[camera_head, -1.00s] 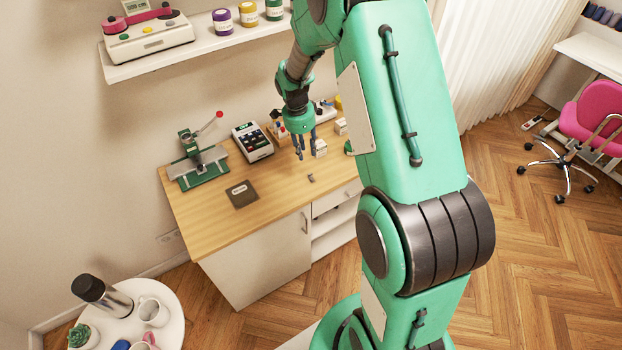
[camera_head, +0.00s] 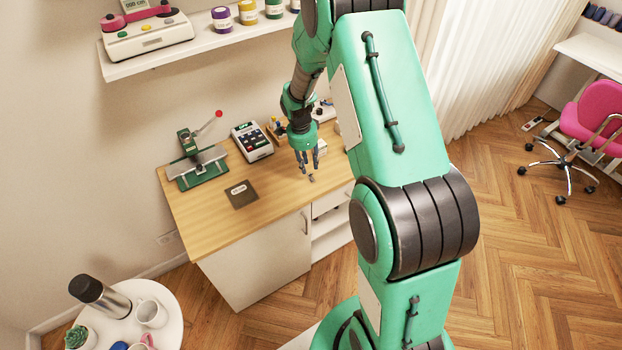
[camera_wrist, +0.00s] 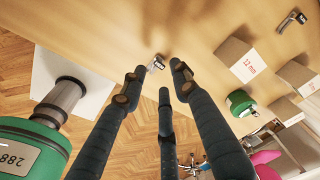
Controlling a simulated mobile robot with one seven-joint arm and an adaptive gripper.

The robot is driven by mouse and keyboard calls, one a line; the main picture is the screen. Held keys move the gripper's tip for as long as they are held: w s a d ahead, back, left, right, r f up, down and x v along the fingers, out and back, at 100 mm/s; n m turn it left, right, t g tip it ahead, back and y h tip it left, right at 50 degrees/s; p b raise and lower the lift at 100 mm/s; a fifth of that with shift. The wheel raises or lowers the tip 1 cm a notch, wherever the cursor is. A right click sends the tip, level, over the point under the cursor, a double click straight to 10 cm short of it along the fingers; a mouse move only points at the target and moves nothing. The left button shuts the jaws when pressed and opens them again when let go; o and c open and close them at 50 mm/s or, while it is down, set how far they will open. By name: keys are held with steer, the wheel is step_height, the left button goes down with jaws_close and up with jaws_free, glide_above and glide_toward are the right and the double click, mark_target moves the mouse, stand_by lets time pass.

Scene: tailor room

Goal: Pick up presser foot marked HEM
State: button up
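A small grey metal piece (camera_head: 311,178) lies on the wooden worktop near its front edge. It also shows in the wrist view (camera_wrist: 157,63), between and beyond my fingertips. I cannot read any HEM mark on it. A second small metal piece (camera_wrist: 292,20) lies at the upper right in the wrist view, its mark also unreadable. My gripper (camera_head: 307,166) points down just above the first piece in the head view. In the wrist view my gripper (camera_wrist: 155,85) has its fingers spread apart, with nothing held between them.
Boxes stand right of the piece in the wrist view, one marked 12 mm (camera_wrist: 240,60), with a green spool (camera_wrist: 240,102) close by. A dark square plate (camera_head: 241,194), a keypad device (camera_head: 252,142) and a green press (camera_head: 200,163) stand left. The front-middle worktop (camera_head: 270,205) is clear.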

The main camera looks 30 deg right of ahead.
mark_target(310, 174)
steer(key=shift+s+d+f+b, duration=0.1)
steer(key=shift+f+b, duration=0.1)
steer(key=shift+f, duration=0.65)
steer(key=shift+w+d+f+b, duration=0.1)
steer(key=shift+d+f+b, duration=0.1)
steer(key=shift+f, duration=0.65)
steer(key=shift+s+d+f+b, duration=0.1)
steer(key=shift+f+b, duration=0.1)
steer(key=shift+f, duration=0.65)
jaws_close()
